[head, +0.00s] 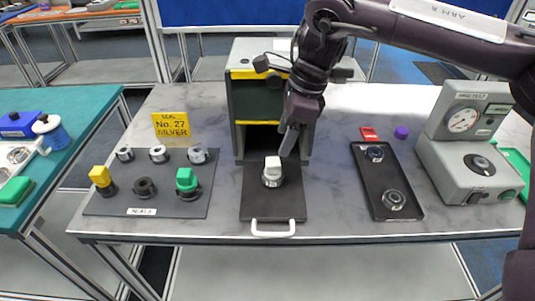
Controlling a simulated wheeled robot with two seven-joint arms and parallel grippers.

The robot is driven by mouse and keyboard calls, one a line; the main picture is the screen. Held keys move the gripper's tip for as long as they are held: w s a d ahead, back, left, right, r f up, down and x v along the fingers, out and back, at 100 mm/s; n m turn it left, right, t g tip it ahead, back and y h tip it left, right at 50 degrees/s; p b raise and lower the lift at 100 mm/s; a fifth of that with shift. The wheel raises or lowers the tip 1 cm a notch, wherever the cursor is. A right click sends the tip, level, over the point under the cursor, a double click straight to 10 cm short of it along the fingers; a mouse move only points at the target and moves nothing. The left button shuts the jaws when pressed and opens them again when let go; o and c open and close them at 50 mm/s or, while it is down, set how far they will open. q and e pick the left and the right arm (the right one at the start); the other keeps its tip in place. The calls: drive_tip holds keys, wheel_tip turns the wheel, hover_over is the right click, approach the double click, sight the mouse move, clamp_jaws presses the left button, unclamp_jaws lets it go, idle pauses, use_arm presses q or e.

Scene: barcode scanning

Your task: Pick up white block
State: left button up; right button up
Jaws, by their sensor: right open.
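The white block (272,163) sits on top of a round metal piece (272,179). Both stand on the black tray (258,206) with a white handle, in front of the grey and yellow box. My right gripper (289,142) reaches in from the upper right. It hangs just above and to the right of the white block, apart from it, with its fingers pointing down. It is open and empty, seen edge-on. My left gripper is not in view.
A dark board (160,208) with several metal rings and yellow and green blocks lies at the left. A yellow sign (171,125) stands behind it. A black tray (378,207) with two round parts and a grey gauge device (465,150) are at the right.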

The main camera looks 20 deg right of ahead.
sight(275, 161)
drive_tip(key=x, duration=0.3)
drive_tip(key=p+x, duration=0.1)
drive_tip(key=x, duration=0.2)
drive_tip(key=shift+s+a+f, duration=0.15)
drive_tip(key=shift+f, duration=0.05)
drive_tip(key=shift+a+f, duration=0.1)
drive_tip(key=shift+f, duration=0.5)
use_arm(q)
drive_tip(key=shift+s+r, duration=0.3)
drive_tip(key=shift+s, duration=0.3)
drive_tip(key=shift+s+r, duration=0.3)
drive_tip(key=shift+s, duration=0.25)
use_arm(e)
drive_tip(key=c, duration=1.1)
